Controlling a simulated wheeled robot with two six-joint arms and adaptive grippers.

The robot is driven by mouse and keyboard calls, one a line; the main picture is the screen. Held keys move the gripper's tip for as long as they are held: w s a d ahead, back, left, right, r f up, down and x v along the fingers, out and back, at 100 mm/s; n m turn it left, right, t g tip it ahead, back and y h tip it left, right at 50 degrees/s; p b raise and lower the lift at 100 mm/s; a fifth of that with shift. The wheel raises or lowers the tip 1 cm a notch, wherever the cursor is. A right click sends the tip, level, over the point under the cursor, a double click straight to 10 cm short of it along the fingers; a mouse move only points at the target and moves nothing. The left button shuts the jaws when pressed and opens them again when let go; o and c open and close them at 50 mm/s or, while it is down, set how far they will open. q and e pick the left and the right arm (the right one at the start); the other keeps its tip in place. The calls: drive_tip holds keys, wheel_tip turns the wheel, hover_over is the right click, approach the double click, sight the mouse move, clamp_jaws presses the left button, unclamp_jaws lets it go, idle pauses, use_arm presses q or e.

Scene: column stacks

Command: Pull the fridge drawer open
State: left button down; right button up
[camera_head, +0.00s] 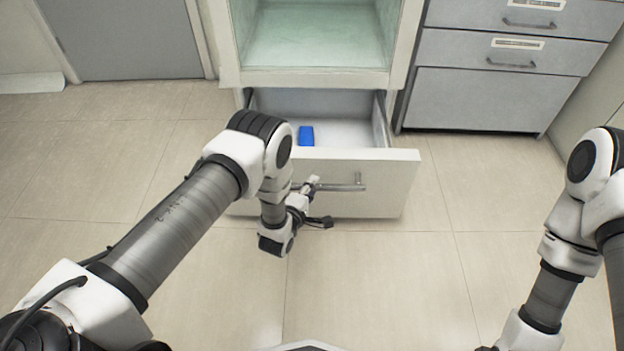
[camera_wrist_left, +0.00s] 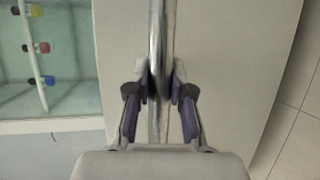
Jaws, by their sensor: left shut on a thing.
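The fridge drawer (camera_head: 385,180) is a pale box below the fridge's open compartment (camera_head: 315,45). It stands pulled out, and its white inside shows with a blue object (camera_head: 306,136) in it. A metal bar handle (camera_head: 345,187) runs across its front. My left gripper (camera_head: 312,187) is at the handle. In the left wrist view the fingers of my left gripper (camera_wrist_left: 160,88) are closed around the handle bar (camera_wrist_left: 157,40), with the drawer front (camera_wrist_left: 230,60) behind. My right arm shows at the right, but its gripper is out of view.
Grey cabinet drawers (camera_head: 495,95) with handles stand right of the fridge. A grey door (camera_head: 125,40) is at the back left. The tiled floor (camera_head: 390,275) in front of the drawer is clear. Small coloured-capped items (camera_wrist_left: 40,47) show inside the fridge.

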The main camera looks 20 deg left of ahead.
use_arm(q)
drive_tip(key=shift+s, duration=0.1)
drive_tip(key=c, duration=1)
unclamp_jaws()
drive_tip(key=v, duration=1.2)
